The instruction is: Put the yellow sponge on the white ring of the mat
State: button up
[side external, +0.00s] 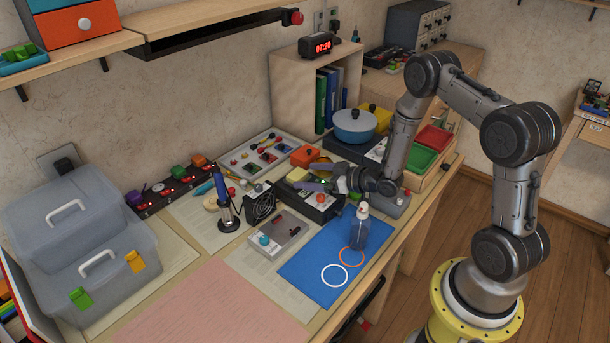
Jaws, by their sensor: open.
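The blue mat (300,270) lies near the table's front edge. Its white ring (335,286) is bare, and an orange ring (344,264) is just behind it. A small yellow block (297,174), which looks like the sponge, sits behind the mat by a black box. My gripper (308,177) is open, reaching in from the right, with its fingers around or just short of the yellow block. I cannot tell whether they touch it. The arm's end hides part of that area.
A clear spray bottle (360,232) stands at the mat's right corner. A black device with knobs (320,205) is between gripper and mat. A grey switch box (283,240), small fan (260,203) and blue-handled tool (227,205) stand left. A blue pot (355,127) is behind.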

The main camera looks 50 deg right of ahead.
jog(key=v, duration=1.1)
notch_tip(320, 180, up, 15)
jog(key=s+g+h, duration=0.2)
jog(key=g+h, duration=0.3)
jog(key=s+a+r+m+g+y, duration=0.1)
jog(key=s+a+r+g, duration=0.1)
jog(key=s+a, duration=0.3)
jog(key=s+a+r+m+g+y, duration=0.1)
jog(key=s+a+r, duration=0.3)
jog(key=s, duration=1)
jog(key=shift+a+g, duration=0.4)
jog(key=shift+a, duration=0.7)
